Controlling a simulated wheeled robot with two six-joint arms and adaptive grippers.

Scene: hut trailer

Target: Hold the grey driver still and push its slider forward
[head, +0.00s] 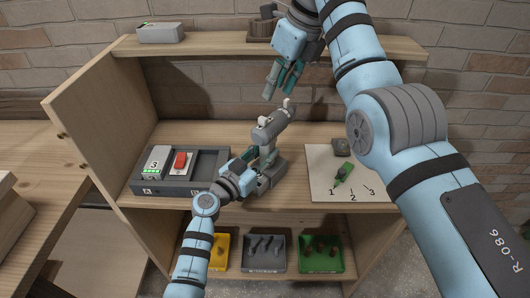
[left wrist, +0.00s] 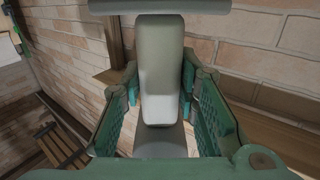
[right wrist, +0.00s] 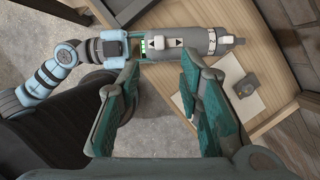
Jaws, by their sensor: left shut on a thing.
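The grey driver (head: 272,126) stands upright on the shelf in a dark grey holder (head: 270,178), its nose tilted up to the right. My left gripper (head: 257,158) is shut around the driver's grip; the left wrist view shows the grey grip (left wrist: 160,60) between both fingers. The right wrist view shows the driver's body (right wrist: 205,32) from above, with a light slider (right wrist: 180,42) bearing a dark arrow and a ring marked 2. My right gripper (head: 282,82) is open and empty above the driver, its fingers (right wrist: 165,80) apart from it.
A dark tray (head: 208,172) at left holds a block marked 3 and a red part. Yellow, grey and green bins (head: 322,266) sit below.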

